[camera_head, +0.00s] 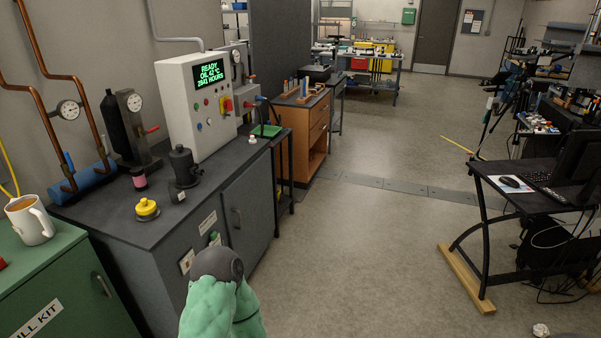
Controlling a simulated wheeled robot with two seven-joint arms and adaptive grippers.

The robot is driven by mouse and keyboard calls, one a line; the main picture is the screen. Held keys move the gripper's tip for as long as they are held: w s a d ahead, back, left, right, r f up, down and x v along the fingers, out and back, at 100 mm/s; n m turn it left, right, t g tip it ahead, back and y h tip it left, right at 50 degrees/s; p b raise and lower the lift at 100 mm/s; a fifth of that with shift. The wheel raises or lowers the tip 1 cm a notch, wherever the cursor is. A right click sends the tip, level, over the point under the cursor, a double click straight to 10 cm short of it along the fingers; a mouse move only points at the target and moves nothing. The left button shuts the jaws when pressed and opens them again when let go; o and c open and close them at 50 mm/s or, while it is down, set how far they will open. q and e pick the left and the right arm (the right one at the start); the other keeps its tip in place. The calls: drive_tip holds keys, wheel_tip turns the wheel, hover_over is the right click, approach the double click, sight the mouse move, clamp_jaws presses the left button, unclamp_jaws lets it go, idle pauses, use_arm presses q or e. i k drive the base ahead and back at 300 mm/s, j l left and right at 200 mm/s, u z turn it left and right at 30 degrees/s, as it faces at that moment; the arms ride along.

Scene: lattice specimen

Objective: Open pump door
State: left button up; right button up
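The dark grey pump cabinet (110,222) stands at the left with a white control box (190,112) on top. Its front door (252,200) looks closed and flush, with a dark upright handle (236,218) near its left edge. The panel left of the door carries pale label plates (207,223) and a green button (214,236). A green lumpy shape with a dark grey rounded end, which looks like part of my own arm, rises from the bottom edge and covers the lower front of the cabinet. No gripper fingers show.
A green spill-kit cabinet (60,290) with a mug (31,220) stands at the left front. A wooden drawer unit (305,128) is beyond the pump cabinet. A black desk (525,185) is at the right. The floor (360,250) between is open.

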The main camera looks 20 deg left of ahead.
sight(248, 201)
drive_tip(key=i+u, duration=0.15)
drive_tip(key=i, duration=0.35)
drive_tip(key=i+l+u, duration=0.1)
drive_tip(key=i, duration=0.35)
drive_tip(key=i+l+u, duration=0.15)
drive_tip(key=i, duration=0.35)
drive_tip(key=i+l+u, duration=0.1)
drive_tip(key=i+l, duration=0.15)
drive_tip(key=i, duration=0.2)
drive_tip(key=i+l+u, duration=0.25)
drive_tip(key=i+u, duration=0.25)
drive_tip(key=i+l+u, duration=0.65)
drive_tip(key=l+u, duration=0.3)
drive_tip(key=i+l+u, duration=0.2)
drive_tip(key=l+u, duration=0.25)
drive_tip(key=l, duration=0.15)
drive_tip(key=i+l+u, duration=0.15)
drive_tip(key=l, duration=0.35)
drive_tip(key=k, duration=0.05)
